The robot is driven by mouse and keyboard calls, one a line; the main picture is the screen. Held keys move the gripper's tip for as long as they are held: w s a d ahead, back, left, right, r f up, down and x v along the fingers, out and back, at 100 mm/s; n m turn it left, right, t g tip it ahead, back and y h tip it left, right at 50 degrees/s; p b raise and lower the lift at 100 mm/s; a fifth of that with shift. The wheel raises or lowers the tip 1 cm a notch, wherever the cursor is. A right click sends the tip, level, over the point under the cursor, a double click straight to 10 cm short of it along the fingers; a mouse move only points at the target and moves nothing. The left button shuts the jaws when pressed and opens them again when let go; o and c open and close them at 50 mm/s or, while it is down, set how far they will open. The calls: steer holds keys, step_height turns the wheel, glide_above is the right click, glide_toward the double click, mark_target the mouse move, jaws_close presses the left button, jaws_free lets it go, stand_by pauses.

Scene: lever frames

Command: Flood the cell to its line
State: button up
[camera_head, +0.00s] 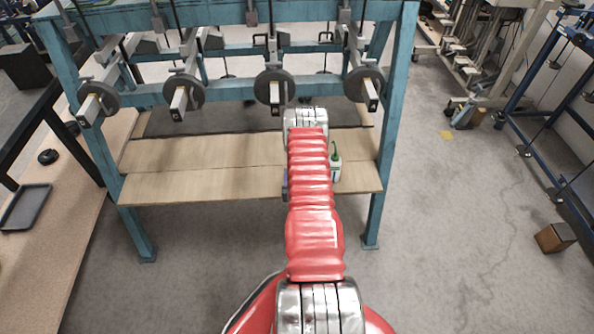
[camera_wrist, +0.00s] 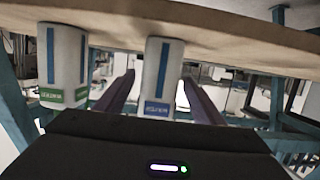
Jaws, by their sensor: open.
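In the wrist view the picture looks upside down, with the wooden shelf along the top. A white container with a blue stripe and blue label (camera_wrist: 157,75) is between the fingers of my open gripper (camera_wrist: 158,85); contact cannot be told. A similar white container with a green label (camera_wrist: 63,65) is to its left, outside the fingers. In the head view a white bottle with a green top (camera_head: 336,165) stands on the shelf, right of my red arm. The arm hides my gripper there. I cannot pick out the cell or its line.
The teal frame (camera_head: 392,130) carries several levers with round weights (camera_head: 274,86) above the wooden shelf (camera_head: 200,185). A bench with a dark tray (camera_head: 25,207) is at left. A brown block (camera_head: 553,238) lies on the right floor. The floor between is clear.

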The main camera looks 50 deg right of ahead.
steer(key=shift+x, duration=1.1)
steer(key=c, duration=0.8)
steer(key=shift+r, duration=1.55)
steer(key=shift+w, duration=0.1)
